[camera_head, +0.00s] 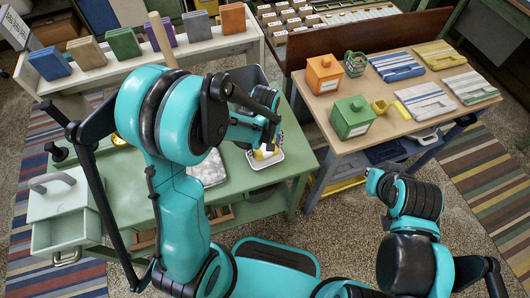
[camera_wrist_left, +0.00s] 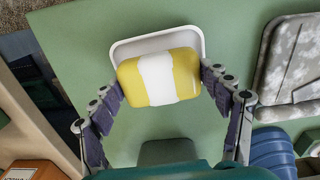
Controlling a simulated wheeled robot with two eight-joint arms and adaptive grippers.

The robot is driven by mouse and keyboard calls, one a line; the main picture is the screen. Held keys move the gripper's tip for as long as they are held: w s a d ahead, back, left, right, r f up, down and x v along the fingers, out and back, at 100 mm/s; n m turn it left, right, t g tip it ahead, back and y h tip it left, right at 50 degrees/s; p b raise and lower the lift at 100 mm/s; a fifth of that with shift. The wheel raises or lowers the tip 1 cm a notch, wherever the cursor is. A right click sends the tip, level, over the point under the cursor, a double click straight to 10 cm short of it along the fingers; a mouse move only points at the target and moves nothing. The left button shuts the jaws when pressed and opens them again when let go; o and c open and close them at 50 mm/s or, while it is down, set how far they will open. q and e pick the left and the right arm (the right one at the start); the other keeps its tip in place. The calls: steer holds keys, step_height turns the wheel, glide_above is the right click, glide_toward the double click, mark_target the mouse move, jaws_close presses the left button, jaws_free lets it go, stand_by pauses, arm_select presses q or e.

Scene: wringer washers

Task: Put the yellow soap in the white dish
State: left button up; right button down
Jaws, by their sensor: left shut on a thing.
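The yellow soap (camera_wrist_left: 185,75) has a white band round its middle. My left gripper (camera_wrist_left: 165,82) is shut on it, one finger at each end. The white dish (camera_wrist_left: 150,44) lies on the green table behind the soap in the left wrist view. The soap covers the dish's near part, and I cannot tell whether they touch. In the head view the soap (camera_head: 262,154) shows over the dish (camera_head: 278,159), partly hidden by my left gripper (camera_head: 261,146). My right arm is at the lower right of the head view; its fingers do not show.
A grey mottled tray (camera_head: 208,170) lies left of the dish on the green table (camera_head: 240,187). A wooden table (camera_head: 400,125) at right bears an orange canister (camera_head: 324,73), a green canister (camera_head: 351,117) and several washboard-like plates. A pale drawer box (camera_head: 62,212) stands at left.

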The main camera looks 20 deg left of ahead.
mark_target(265, 152)
arm_select(q)
step_height(265, 152, down, 3)
steer(key=shift+w+r+b, duration=0.1)
steer(key=shift+b, duration=0.3)
steer(key=o, duration=1.4)
